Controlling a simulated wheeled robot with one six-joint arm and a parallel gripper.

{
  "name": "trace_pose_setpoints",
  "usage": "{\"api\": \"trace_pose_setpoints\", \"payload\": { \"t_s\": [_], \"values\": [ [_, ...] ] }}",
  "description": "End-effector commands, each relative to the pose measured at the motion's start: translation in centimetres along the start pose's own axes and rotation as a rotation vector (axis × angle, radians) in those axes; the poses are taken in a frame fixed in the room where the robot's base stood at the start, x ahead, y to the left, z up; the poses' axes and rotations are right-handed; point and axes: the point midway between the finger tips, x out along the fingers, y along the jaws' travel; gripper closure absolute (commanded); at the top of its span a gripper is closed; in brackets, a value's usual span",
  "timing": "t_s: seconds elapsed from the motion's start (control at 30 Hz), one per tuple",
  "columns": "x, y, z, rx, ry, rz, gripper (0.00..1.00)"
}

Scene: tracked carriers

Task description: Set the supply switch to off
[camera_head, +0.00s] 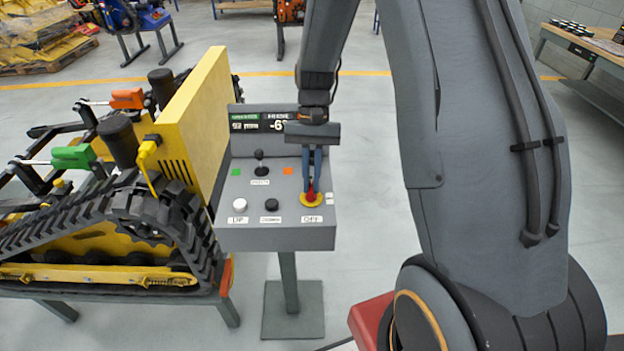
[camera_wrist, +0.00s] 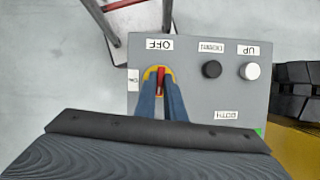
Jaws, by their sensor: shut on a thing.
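The supply switch (camera_wrist: 161,80) is a red handle on a round yellow plate (camera_head: 318,201) at the right front of a grey control panel (camera_head: 230,240). An OFF label (camera_wrist: 160,44) sits by the plate, and a second small label (camera_wrist: 133,80) sits at its side, partly legible. My gripper (camera_head: 313,183) points down over the switch, its blue fingers shut on the red handle. In the wrist view the handle lies between the fingertips and points roughly toward the OFF label. The fingers hide part of the handle and plate.
A yellow and black tracked carrier (camera_head: 120,250) stands close at the left. Open floor lies behind the panel.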

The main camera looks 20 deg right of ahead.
Motion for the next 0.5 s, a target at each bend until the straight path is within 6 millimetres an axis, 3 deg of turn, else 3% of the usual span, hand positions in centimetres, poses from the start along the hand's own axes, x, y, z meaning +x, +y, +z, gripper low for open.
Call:
{"api": "trace_pose_setpoints", "payload": {
  "t_s": [0.5],
  "values": [
    [-0.21, -0.18, -0.06, -0.098, 0.003, 0.039, 1.0]
  ]
}}
